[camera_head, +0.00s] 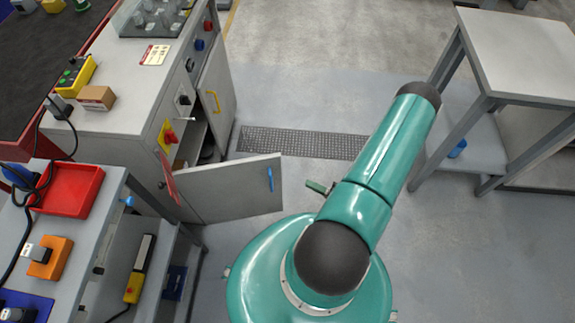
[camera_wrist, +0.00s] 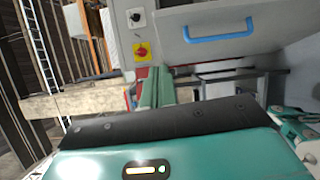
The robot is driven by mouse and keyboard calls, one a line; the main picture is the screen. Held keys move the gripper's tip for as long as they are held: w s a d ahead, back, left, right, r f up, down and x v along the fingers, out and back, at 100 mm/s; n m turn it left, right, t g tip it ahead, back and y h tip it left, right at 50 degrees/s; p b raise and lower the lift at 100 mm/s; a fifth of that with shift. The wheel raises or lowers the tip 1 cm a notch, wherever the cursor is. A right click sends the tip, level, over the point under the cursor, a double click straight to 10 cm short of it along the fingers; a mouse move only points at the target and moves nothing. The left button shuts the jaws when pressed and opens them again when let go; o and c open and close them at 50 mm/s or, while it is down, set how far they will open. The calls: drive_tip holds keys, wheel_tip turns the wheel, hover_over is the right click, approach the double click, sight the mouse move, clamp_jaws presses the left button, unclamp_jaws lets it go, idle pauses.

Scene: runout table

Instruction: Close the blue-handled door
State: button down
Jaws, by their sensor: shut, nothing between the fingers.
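The blue-handled door (camera_head: 225,192) stands open in the head view, swung out from the grey cabinet (camera_head: 128,122) with a gap to the cabinet's inside. Its blue handle (camera_head: 270,179) is near the free edge. In the wrist view the grey door panel (camera_wrist: 260,48) and the blue handle (camera_wrist: 220,24) show at upper right. My gripper shows in the wrist view as two green fingers (camera_wrist: 157,80) together, below and left of the handle and apart from it. In the head view only a small green tip (camera_head: 317,187) shows beside my arm, right of the door.
A second door with a yellow handle (camera_head: 215,101) also stands open behind it. A red and yellow switch (camera_head: 169,137) is on the cabinet front. A shelf cart with a red tray (camera_head: 72,187) stands at left, a grey table (camera_head: 522,52) at right. Floor between is clear.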

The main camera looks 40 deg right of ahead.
drive_tip(key=f+m+h, duration=0.1)
drive_tip(key=f+m, duration=0.1)
approach(279, 160)
drive_tip(key=w+a, duration=0.2)
drive_tip(key=a, duration=0.2)
drive_tip(key=w, duration=0.1)
drive_tip(key=w+d, duration=0.1)
drive_tip(key=w, duration=0.1)
drive_tip(key=shift+d+f, duration=0.1)
drive_tip(key=shift+d, duration=0.05)
drive_tip(key=shift+w+d, duration=0.2)
drive_tip(key=shift+w, duration=0.15)
drive_tip(key=shift+w+d+n, duration=0.1)
drive_tip(key=shift+d+n, duration=0.05)
drive_tip(key=shift+n, duration=0.15)
